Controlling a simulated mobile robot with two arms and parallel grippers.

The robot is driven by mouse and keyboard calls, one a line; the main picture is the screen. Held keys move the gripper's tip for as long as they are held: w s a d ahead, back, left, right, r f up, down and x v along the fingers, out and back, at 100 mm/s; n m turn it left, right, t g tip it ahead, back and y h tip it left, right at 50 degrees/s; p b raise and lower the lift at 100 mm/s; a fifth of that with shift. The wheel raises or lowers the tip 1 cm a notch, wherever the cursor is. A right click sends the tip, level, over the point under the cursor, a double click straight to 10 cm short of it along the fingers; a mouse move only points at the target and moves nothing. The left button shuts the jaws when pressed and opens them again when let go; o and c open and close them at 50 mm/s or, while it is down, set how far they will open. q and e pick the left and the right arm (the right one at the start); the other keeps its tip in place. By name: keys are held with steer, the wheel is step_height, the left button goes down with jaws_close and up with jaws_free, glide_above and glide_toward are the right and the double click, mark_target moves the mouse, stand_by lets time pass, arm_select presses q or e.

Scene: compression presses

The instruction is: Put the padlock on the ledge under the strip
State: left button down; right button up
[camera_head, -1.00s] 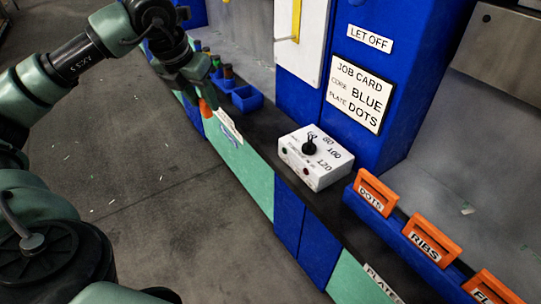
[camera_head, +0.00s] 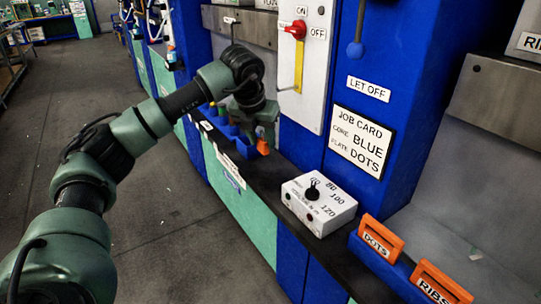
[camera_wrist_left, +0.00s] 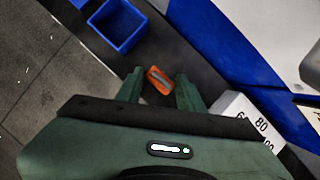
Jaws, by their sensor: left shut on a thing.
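The padlock (camera_head: 263,147) shows as a small orange body at the tip of my left gripper (camera_head: 262,136). In the left wrist view the orange padlock (camera_wrist_left: 159,80) sits between the two green fingers, which are shut on it. My left gripper is over the dark ledge (camera_head: 266,177), left of the white dial box; whether the padlock touches the ledge is hard to tell. A white label strip (camera_head: 227,164) runs along the front face below the ledge. My right gripper is not in view.
The white dial box (camera_head: 319,203) stands on the ledge to the right. Blue bins (camera_wrist_left: 117,24) lie to the left. Orange plates marked DOTS (camera_head: 381,239) and RIBS (camera_head: 440,284) stand farther right. A red-handled switch panel (camera_head: 303,65) and a job card (camera_head: 361,140) are behind.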

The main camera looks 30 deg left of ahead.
mark_target(268, 150)
arm_select(q)
steer(key=shift+w+d+f, duration=0.25)
steer(key=shift+w+f, duration=0.3)
steer(key=shift+w+d+f, duration=0.2)
steer(key=shift+w+f, duration=0.35)
step_height(268, 150, down, 4)
steer(key=shift+r+b, duration=0.1)
steer(key=shift+b, duration=0.25)
steer(key=shift+w+f, duration=0.2)
steer(key=shift+f, duration=0.3)
steer(key=shift+d, duration=0.1)
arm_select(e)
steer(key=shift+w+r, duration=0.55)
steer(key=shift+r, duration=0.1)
arm_select(q)
steer(key=shift+f, duration=0.1)
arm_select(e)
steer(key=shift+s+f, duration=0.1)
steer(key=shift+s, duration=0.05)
